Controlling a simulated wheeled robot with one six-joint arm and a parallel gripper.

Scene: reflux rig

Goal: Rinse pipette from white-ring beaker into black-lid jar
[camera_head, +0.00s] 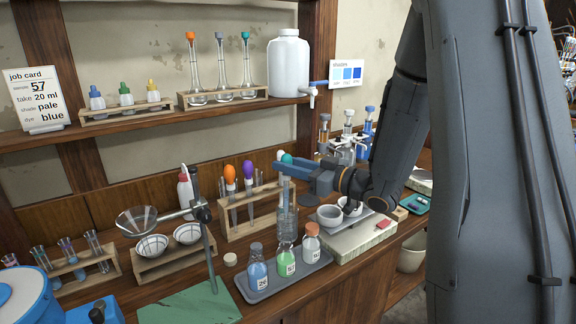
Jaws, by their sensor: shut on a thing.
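My gripper (290,168), with blue fingers, is shut on a pipette (286,186) with a teal bulb (287,158). The pipette hangs upright. Its lower end overlaps a tall clear glass vessel (287,223) behind the tray of bottles; whether the tip is inside the glass I cannot tell. Whether the pipette holds liquid is too small to see. Two grey-white bowls, a nearer one (329,216) and a farther one (350,207), stand right of the glass below my arm. I cannot make out a white-ring beaker or a black-lid jar for certain.
A wooden rack (240,232) holds pipettes with orange and purple bulbs. A grey tray (262,294) carries several labelled bottles in front. A clamp stand (209,250) with a glass funnel (137,220) is at left. A pale slab (350,243) lies right. My arm hides part of the right bench.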

